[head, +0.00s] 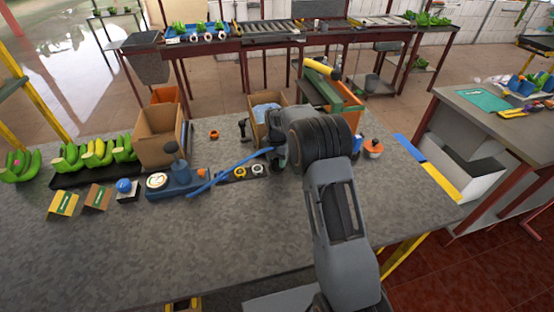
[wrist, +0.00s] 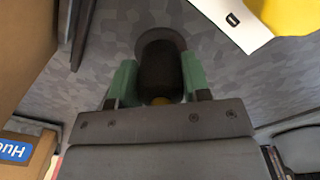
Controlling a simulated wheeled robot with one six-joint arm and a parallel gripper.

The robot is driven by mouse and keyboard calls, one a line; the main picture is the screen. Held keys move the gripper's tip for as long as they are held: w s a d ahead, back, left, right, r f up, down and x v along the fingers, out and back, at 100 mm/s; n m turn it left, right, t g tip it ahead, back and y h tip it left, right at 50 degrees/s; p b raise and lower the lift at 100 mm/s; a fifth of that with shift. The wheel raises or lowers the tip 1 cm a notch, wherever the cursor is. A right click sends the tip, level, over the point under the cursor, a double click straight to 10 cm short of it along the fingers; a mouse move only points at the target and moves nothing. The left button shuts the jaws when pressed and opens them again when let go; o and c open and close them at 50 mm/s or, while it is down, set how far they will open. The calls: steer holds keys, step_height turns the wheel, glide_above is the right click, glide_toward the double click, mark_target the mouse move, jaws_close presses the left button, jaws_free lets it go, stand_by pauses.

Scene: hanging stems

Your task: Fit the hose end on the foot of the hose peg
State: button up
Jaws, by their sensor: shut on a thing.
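My gripper (wrist: 155,85) is shut on a dark, rounded thing (wrist: 160,65) with a wider round end, held between its two green finger pads. I cannot tell whether this is the hose end or the hose peg. In the head view, my gripper (head: 277,154) is low over the table, largely hidden by my wrist. A blue hose (head: 228,169) runs from beside a blue-based device (head: 181,183) with a dark knob to my gripper, where its far end is hidden. I cannot make out the peg's foot for certain.
The grey table (head: 150,250) is clear in front. An open cardboard box (head: 160,137) stands left, and another box (head: 262,117) stands close behind my gripper. A dark tray with rings (head: 243,172) lies left of my gripper. An orange-and-white item (head: 372,149) sits to its right.

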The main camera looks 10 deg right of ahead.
steer(key=o, duration=1.6)
steer(key=shift+r, duration=0.2)
steer(key=shift+r+p, duration=0.85)
steer(key=shift+r, duration=0.25)
steer(key=shift+r, duration=0.35)
steer(key=shift+r+p, duration=2.1)
steer(key=shift+r, duration=0.8)
